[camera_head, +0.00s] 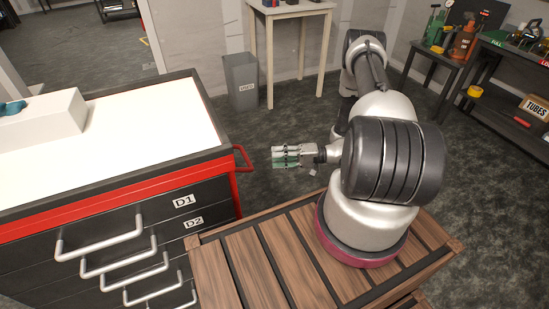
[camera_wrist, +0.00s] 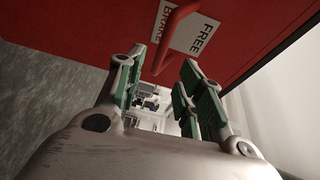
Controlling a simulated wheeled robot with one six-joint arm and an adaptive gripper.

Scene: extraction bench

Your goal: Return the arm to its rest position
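My gripper (camera_head: 286,157) is at the end of my bent arm, just right of the red side handle (camera_head: 245,157) of the tool cabinet (camera_head: 222,172). In the wrist view my gripper (camera_wrist: 160,72) shows two grey fingers with green pads. They stand apart with nothing held between them. The red handle (camera_wrist: 178,30) appears beyond the fingertips, beside a label (camera_wrist: 192,32) reading FREE and BRAKE. A gap shows between gripper and handle in the head view.
The cabinet's white top (camera_head: 140,145) carries a white box (camera_head: 42,122) at left. A grey bin (camera_head: 241,82) and a pale table (camera_head: 291,12) stand behind. Dark shelves with bottles and a TUBES box (camera_head: 535,107) are at right. Grey floor is clear between them.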

